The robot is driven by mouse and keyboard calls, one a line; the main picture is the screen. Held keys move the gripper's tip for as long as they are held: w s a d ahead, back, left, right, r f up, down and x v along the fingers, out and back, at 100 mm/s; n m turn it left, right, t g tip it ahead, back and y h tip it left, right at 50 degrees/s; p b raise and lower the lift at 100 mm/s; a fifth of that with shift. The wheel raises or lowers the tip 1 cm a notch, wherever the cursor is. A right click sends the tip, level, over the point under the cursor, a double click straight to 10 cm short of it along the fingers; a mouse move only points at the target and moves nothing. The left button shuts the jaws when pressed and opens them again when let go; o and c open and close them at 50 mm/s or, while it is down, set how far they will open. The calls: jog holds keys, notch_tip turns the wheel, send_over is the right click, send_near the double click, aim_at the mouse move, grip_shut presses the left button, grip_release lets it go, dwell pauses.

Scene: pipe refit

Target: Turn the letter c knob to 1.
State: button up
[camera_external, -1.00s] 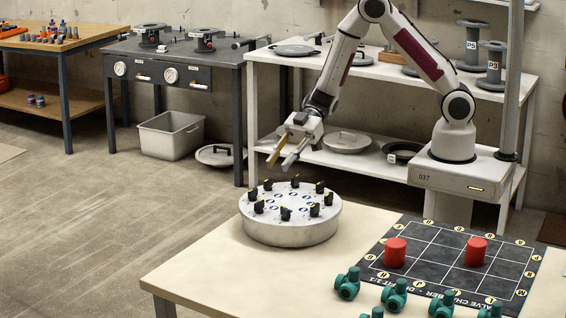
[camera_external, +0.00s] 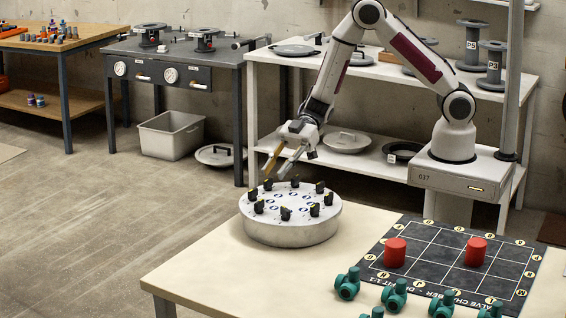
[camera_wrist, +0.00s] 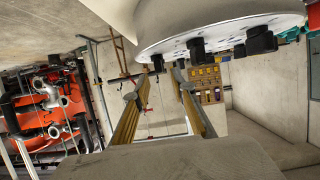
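A round silvery drum (camera_external: 290,231) stands at the back left of the pale table, with a ring of black knobs on its top and small blue-marked labels inside the ring. The letters are too small to read, so I cannot tell which knob (camera_external: 285,213) is c. My gripper (camera_external: 275,172) is above the far side of the drum, fingers apart and pointing down to the left, with nothing between them. In the wrist view my gripper (camera_wrist: 160,78) also shows two separated fingers. The drum (camera_wrist: 215,22) fills the upper right there, with some black knobs (camera_wrist: 262,40) at its edge.
A dark grid board (camera_external: 440,268) with two red cylinders (camera_external: 395,252) lies on the table's right. Several green valves (camera_external: 394,294) line its near side. The table (camera_external: 215,278) is bare left of the drum. A white shelf (camera_external: 400,75) stands behind.

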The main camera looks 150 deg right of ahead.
aim_at(269, 179)
jog(key=shift+x, duration=2.4)
jog(key=shift+c, duration=0.4)
grip_shut()
